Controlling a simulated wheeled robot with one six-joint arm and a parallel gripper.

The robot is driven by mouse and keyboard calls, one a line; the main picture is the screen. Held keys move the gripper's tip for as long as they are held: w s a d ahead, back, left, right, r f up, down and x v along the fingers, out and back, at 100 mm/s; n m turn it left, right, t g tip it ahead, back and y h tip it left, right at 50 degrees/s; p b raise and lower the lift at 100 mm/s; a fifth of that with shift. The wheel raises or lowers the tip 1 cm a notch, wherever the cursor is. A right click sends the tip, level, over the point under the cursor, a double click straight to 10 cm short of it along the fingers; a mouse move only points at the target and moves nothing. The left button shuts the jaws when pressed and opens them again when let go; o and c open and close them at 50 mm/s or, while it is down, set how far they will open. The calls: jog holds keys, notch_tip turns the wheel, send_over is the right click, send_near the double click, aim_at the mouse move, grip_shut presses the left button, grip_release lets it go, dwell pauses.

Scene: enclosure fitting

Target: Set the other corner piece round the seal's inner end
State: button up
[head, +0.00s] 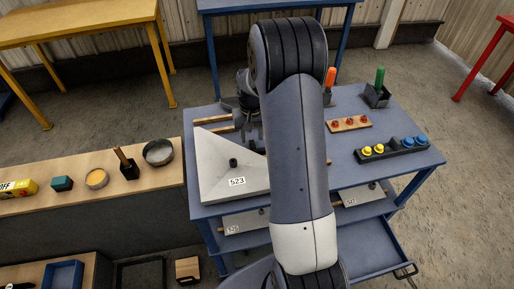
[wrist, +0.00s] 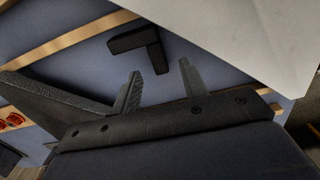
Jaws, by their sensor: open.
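A black L-shaped corner piece (wrist: 140,40) lies flat on the blue top in the wrist view. My gripper (wrist: 160,70) is open, with its two fingers apart. In that picture the fingertips are on either side of the piece's lower leg; whether they touch it I cannot tell. In the head view my gripper is partly hidden behind my arm, near the trolley's back left. A pale panel (head: 218,167) marked 523 lies close by; its edge also shows in the wrist view (wrist: 245,25). Tan strips (wrist: 75,38) run near the corner piece. I cannot identify the seal.
The blue trolley (head: 345,186) holds a board with red knobs (head: 349,123), a black holder with yellow and blue pieces (head: 390,150), and a green-handled tool in a holder (head: 378,88). A wooden bench (head: 60,213) with several small items adjoins at left.

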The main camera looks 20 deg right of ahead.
jog(key=shift+f, duration=1.45)
jog(key=shift+c, duration=0.2)
grip_shut()
